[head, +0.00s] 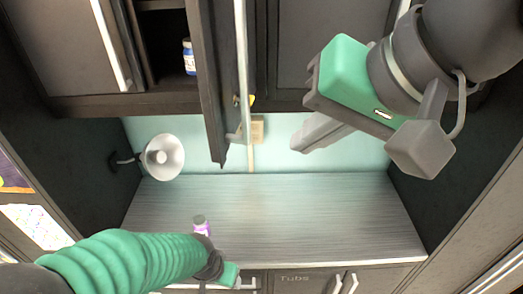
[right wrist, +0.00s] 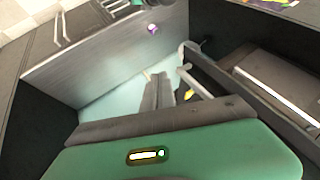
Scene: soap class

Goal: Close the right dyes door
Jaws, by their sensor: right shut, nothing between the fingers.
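A dark cabinet door (head: 212,85) stands open in the middle of the head view, edge toward me, with a long pale bar handle (head: 242,60). No label on it is readable, so I cannot confirm it is the right dyes door. The open compartment (head: 160,50) is to its left. My right gripper (head: 302,139) is shut and empty, to the right of the door and apart from it. In the right wrist view its fingers (right wrist: 157,90) lie beside the door handle (right wrist: 205,85). My left arm crosses the lower left; its gripper (head: 225,272) is partly hidden.
A blue-labelled bottle (head: 189,58) stands in the open compartment. A purple bottle (head: 201,225) stands on the counter (head: 290,205) by my left arm. A white lamp-like cone (head: 163,157) is at the left wall. The counter's middle and right are clear.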

